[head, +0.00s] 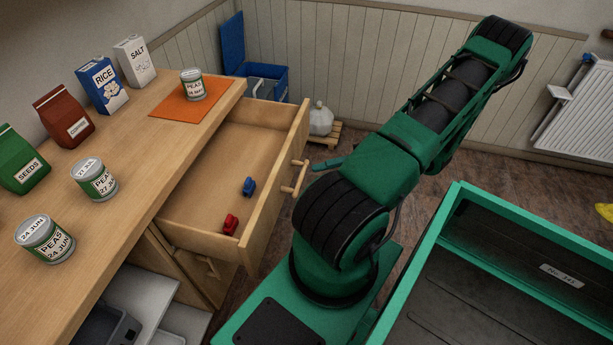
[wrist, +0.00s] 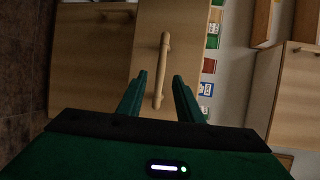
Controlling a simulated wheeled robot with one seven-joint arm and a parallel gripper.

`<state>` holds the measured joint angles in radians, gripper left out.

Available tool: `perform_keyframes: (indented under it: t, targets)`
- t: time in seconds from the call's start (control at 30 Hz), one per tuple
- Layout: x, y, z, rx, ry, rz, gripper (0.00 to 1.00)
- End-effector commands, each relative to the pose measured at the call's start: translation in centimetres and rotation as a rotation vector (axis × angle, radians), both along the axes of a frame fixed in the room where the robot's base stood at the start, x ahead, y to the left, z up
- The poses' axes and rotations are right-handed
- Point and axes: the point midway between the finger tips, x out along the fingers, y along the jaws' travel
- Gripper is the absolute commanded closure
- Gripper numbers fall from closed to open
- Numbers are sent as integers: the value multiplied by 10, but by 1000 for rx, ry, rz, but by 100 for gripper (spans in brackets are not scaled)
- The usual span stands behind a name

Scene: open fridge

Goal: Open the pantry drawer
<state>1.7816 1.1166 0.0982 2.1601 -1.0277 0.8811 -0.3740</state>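The wooden pantry drawer (head: 278,172) is pulled well out from under the counter in the head view. Its bar handle (head: 295,178) is on the front panel, facing my arm. In the wrist view the handle (wrist: 165,55) runs lengthwise, its near end between the fingers of my gripper (wrist: 160,77). The fingers are apart, with visible gaps on both sides of the handle. In the head view a green finger of my gripper (head: 328,163) shows just right of the handle; the rest is hidden behind my arm.
A blue clip (head: 249,186) and a red clip (head: 230,224) lie in the drawer. The counter (head: 140,130) holds a pea can (head: 193,84) on an orange mat, other cans, and packets.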

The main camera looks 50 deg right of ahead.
Motion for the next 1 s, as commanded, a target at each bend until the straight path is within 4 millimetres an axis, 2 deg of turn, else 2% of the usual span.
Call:
perform_keyframes:
  t: [0.1,0.3,1.0]
  targets:
    - [-12,-13,3,-2,0,-2,68]
    - [-22,-23,6,-1,-1,-1,68]
    - [-22,-23,7,-3,8,7,68]
